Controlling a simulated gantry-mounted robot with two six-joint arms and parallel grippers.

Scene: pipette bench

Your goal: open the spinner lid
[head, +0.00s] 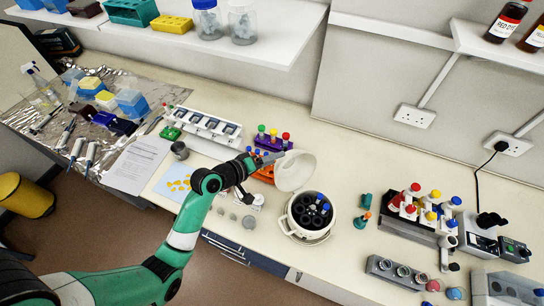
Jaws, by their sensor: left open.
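The spinner (290,222) is a small round white centrifuge on the bench, right of the middle of the head view. Its dark rotor shows inside with a few blue-topped tubes. Its white lid (296,172) stands raised and tilted back at the far side, so the bowl is uncovered. My left gripper (271,158) is open at the left edge of the lid, near its upper part. I cannot tell whether a finger touches the lid. My right gripper is not in view.
A rack with coloured caps (272,138) stands just behind my left gripper. Small teal and orange items (362,219) lie right of the spinner. Farther right is a tray of colourful-capped bottles (420,215). The bench behind the lid, towards the wall, is clear.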

